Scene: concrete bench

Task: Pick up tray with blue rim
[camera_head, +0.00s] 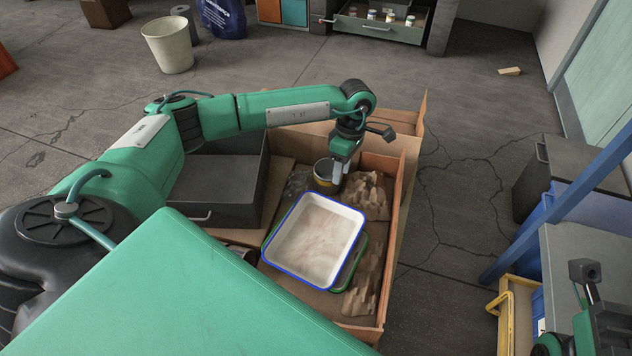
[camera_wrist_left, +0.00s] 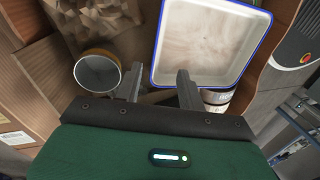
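The white tray with a blue rim (camera_head: 314,243) lies in an open cardboard box, partly over a green-rimmed item (camera_head: 353,265). My left gripper (camera_head: 338,183) is above the tray's far edge, pointing down. In the left wrist view the tray (camera_wrist_left: 205,42) fills the upper right. There the left gripper's fingers (camera_wrist_left: 158,72) are apart, one over the tray's inside and one outside its edge. I cannot tell whether they touch the rim. Part of my right gripper (camera_head: 588,280) shows at the lower right edge; its fingers are unclear.
A yellowish can or cup (camera_head: 322,177) stands right beside the left gripper, also in the left wrist view (camera_wrist_left: 98,68). Box walls (camera_head: 398,215) and crumpled brown paper (camera_head: 366,193) surround the tray. A dark grey case (camera_head: 215,187) is at its left.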

